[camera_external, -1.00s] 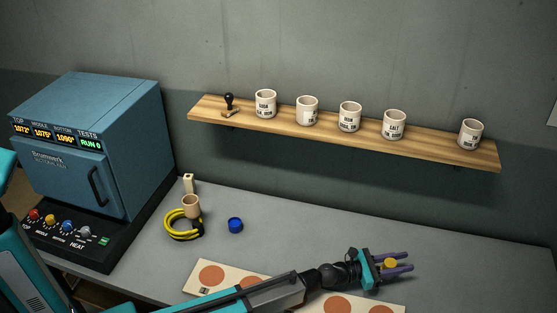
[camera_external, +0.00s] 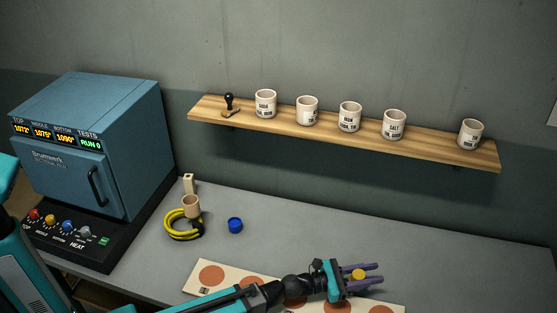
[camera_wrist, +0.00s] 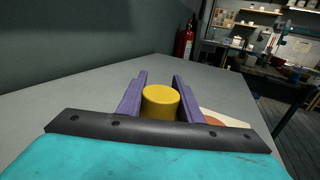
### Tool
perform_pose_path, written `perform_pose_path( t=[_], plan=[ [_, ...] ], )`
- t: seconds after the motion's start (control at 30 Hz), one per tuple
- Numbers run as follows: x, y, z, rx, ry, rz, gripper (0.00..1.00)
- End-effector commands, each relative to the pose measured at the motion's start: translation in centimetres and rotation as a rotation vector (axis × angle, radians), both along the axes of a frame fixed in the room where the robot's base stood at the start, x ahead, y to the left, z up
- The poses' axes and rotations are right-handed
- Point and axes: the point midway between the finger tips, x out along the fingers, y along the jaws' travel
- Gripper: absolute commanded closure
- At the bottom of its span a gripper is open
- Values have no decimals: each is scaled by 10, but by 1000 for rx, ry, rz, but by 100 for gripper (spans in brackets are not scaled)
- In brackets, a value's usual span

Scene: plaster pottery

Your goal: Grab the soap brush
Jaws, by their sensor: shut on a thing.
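My gripper (camera_external: 376,273) has purple fingers and is low over the front of the grey table, at the lower right of the external view. It is shut on a yellow cylinder (camera_external: 358,274). In the wrist view the yellow cylinder (camera_wrist: 160,102) sits between the two fingers (camera_wrist: 160,78), with its flat round top showing. Its lower part is hidden by the gripper. I cannot tell whether it is part of a soap brush, and no other brush is clearly visible.
A cream board with terracotta discs (camera_external: 212,275) lies under my arm. A blue cap (camera_external: 235,225) and a coiled yellow hose (camera_external: 180,228) lie farther back. A blue kiln (camera_external: 95,145) stands left. A wall shelf (camera_external: 440,150) holds several cups. The table's right side is clear.

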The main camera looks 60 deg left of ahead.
Motion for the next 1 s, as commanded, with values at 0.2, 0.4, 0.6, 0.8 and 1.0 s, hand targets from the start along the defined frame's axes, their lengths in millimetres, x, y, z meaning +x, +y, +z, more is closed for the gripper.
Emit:
perform_pose_path(
  t=[0.2,0.4,0.6,0.8,1.0],
  plan=[
    [-15,1,5,-1,3,-2,90],
    [-20,1,5,-1,6,-6,90],
    [-26,1,5,-1,7,-9,90],
    [-32,2,6,-2,6,-7,90],
    [-37,3,5,-1,4,-4,90]
  ],
)
